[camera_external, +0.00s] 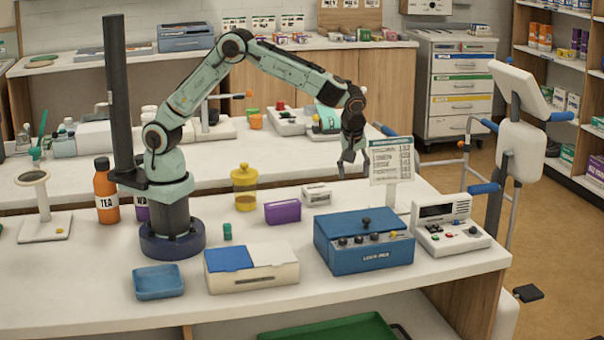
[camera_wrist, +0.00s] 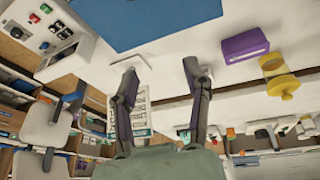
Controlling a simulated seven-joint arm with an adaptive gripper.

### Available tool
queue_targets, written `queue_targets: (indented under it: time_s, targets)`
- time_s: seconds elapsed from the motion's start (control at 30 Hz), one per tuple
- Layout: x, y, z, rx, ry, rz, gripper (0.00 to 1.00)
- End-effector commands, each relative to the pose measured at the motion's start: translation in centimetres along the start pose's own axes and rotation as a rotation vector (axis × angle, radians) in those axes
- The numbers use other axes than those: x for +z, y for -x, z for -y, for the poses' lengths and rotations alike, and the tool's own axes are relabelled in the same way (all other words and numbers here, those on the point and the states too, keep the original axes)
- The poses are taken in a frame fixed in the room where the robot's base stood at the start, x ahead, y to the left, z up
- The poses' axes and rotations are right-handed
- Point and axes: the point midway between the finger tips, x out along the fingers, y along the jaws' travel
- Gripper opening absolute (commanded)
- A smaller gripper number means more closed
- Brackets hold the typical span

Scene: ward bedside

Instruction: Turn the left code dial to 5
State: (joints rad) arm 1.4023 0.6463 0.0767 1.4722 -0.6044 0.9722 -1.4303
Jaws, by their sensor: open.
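The blue lock box (camera_external: 362,240) stands on the front table, right of centre. A black knob (camera_external: 366,223) sits on the lid. My gripper (camera_external: 353,170) is open and empty, above and behind the box, left of the printed card. In the wrist view, my gripper's two fingers (camera_wrist: 158,75) are spread apart, and part of the blue box (camera_wrist: 140,20) shows at the top edge. The dials are out of the wrist view.
A white device with buttons (camera_external: 450,232) stands right of the box. A printed card on a stand (camera_external: 391,163) is behind it. A purple box (camera_external: 282,212), a white box (camera_external: 316,195) and a yellow jar (camera_external: 244,187) are to the left. Table in front of the box is clear.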

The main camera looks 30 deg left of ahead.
Motion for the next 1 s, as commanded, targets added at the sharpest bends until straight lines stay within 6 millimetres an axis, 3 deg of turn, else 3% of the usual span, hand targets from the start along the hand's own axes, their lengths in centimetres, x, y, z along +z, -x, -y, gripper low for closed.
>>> queue_targets:
  time_s: [0.27, 0.6, 0.8, 1.0]
  targets:
    - [-6.5, 0.3, -0.6, -0.003, 0.140, 0.011, 0.47]
    - [-13.9, 0.8, 0.1, -0.007, 0.307, 0.030, 0.47]
    - [-16.4, 1.1, 0.7, -0.010, 0.366, 0.041, 0.47]
    - [-17.2, 1.1, 1.0, -0.012, 0.387, 0.044, 0.47]
